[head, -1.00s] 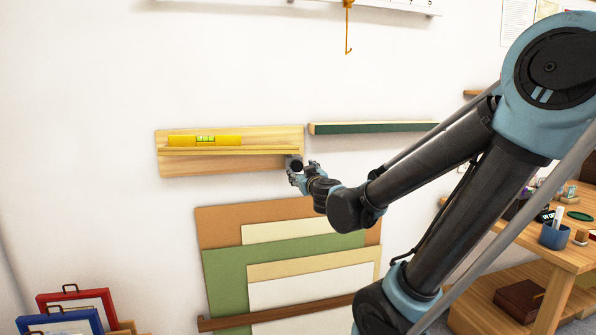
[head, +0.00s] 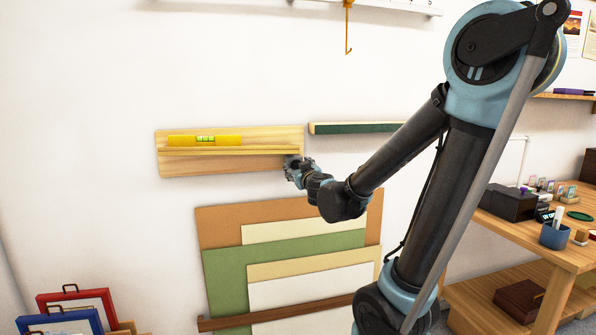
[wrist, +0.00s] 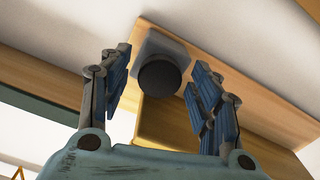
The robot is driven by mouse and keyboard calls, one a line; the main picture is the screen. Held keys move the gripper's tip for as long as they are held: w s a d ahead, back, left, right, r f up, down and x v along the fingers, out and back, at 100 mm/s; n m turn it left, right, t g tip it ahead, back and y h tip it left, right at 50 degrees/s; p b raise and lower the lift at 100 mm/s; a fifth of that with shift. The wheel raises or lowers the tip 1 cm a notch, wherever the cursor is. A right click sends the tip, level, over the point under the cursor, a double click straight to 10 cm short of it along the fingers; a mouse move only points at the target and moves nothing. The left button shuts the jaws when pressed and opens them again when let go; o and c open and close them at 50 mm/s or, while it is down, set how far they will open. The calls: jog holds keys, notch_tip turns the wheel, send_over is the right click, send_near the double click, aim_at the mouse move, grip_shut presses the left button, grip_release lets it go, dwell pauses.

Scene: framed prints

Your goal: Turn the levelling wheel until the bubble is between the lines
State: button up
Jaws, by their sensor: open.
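A yellow spirit level (head: 225,140) with a green vial (head: 205,139) sits on a wooden wall ledge (head: 230,164) in the head view. The bubble is too small to place against the lines. In the wrist view the levelling wheel (wrist: 160,79) is a dark round knob in front of a grey plate (wrist: 158,47) on the wood. My gripper (wrist: 162,66) is open, with one finger on each side of the wheel and visible gaps between. In the head view my gripper (head: 291,166) is at the ledge's lower right end and hides the wheel.
A green-fronted shelf (head: 355,127) is on the wall just right of the ledge. Large boards (head: 283,255) lean below behind a brown rail. An orange hook (head: 348,30) hangs above. A wooden workbench (head: 560,255) with small items stands at the right.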

jog(key=c, duration=1)
jog(key=shift+c, duration=0.2)
jog(key=shift+m, duration=0.4)
jog(key=m, duration=1)
jog(key=shift+d, duration=0.1)
jog(key=o, duration=1)
jog(key=shift+o, duration=0.2)
